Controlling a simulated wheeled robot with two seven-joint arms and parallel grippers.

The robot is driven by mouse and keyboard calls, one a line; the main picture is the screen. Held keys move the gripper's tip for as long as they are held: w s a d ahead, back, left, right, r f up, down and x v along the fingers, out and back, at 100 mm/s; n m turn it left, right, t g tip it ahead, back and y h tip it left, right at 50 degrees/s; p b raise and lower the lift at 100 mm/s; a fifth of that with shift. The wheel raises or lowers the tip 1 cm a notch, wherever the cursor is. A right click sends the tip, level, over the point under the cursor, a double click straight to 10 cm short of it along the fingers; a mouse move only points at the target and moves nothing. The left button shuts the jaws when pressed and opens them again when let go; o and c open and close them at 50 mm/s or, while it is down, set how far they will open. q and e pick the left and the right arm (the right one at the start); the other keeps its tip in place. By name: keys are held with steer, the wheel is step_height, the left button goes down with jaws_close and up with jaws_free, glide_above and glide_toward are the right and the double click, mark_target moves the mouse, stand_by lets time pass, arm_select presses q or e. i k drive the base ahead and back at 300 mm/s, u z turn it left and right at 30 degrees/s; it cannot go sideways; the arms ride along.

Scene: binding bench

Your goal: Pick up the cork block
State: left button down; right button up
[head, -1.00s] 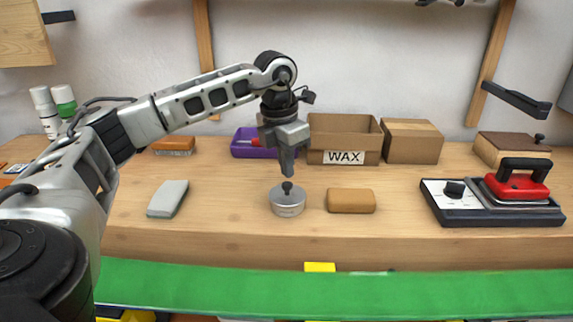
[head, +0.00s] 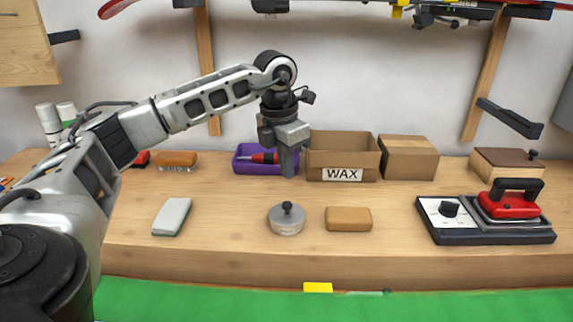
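The cork block, which I take to be the tan-brown rounded block (head: 348,218), lies flat on the wooden bench, right of a round metal tin with a black knob (head: 286,221). Nothing covers it. My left gripper (head: 289,172) points down, left of the block and farther up in the picture, in front of a purple tray (head: 246,165). It looks apart from the block. Its fingers are seen edge-on, so I cannot tell whether it is open or shut. No held object shows. My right gripper is not in view.
A cardboard box marked WAX (head: 343,174) and a closed carton (head: 409,158) stand behind the block. A grey block (head: 171,216) lies at the left. The bench around the cork block is clear.

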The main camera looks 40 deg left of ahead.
mark_target(357, 220)
steer(key=k, duration=1)
